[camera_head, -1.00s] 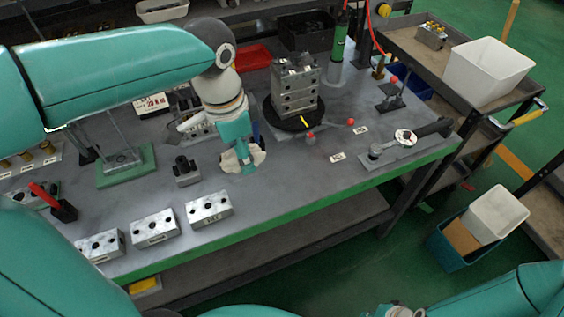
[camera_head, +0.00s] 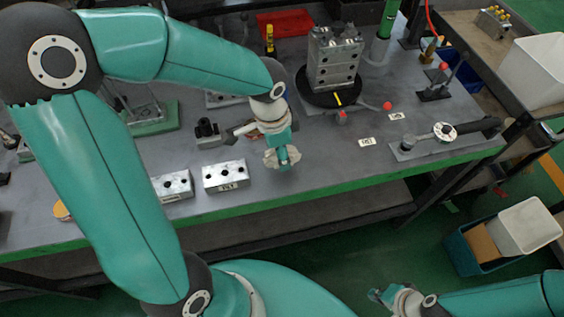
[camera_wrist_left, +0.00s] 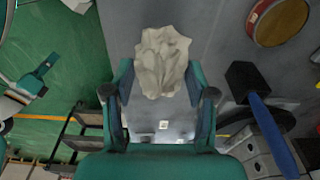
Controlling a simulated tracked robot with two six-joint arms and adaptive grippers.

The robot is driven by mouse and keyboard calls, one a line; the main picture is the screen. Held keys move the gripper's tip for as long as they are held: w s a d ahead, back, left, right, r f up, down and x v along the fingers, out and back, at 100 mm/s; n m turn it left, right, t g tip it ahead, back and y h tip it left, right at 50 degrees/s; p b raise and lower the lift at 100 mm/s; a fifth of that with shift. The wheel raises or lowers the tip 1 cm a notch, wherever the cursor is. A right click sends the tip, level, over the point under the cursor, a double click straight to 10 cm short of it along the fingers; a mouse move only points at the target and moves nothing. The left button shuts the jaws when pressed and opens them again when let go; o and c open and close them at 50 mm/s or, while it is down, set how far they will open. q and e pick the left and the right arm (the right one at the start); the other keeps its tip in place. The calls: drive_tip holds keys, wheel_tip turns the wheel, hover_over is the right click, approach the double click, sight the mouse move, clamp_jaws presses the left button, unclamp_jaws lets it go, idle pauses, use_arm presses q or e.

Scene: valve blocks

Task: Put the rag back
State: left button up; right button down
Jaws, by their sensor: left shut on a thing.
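The rag is a crumpled cream cloth; in the left wrist view it is bunched between my left fingers (camera_wrist_left: 162,92), and the rag (camera_wrist_left: 162,55) spreads out past their tips. In the head view my left gripper (camera_head: 281,150) points down over the front part of the bench, shut on the rag (camera_head: 283,159). Whether the rag touches the bench top I cannot tell. My right gripper (camera_head: 380,297) is low at the bottom of the head view, in front of the bench and apart from it; its jaws show too small to tell their state.
Valve blocks (camera_head: 225,175) stand along the bench's front edge, left of my left gripper. A block stack (camera_head: 334,62) stands on a dark round turntable behind it. A tool with a red ball (camera_head: 342,117) and white labels (camera_head: 367,142) lie to the right. A red tray (camera_head: 284,23) is at the back.

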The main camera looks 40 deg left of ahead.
sight(274, 152)
use_arm(q)
wheel_tip(274, 152, down, 5)
drive_tip(key=shift+b, duration=0.3)
drive_tip(key=o, duration=1)
drive_tip(key=shift+r, duration=0.1)
drive_tip(key=r, duration=0.4)
drive_tip(key=r+p, duration=0.1)
drive_tip(key=r, duration=0.3)
drive_tip(key=s+a+r, duration=0.1)
drive_tip(key=r, duration=0.3)
drive_tip(key=shift+s, duration=0.1)
drive_tip(key=shift+f, duration=0.1)
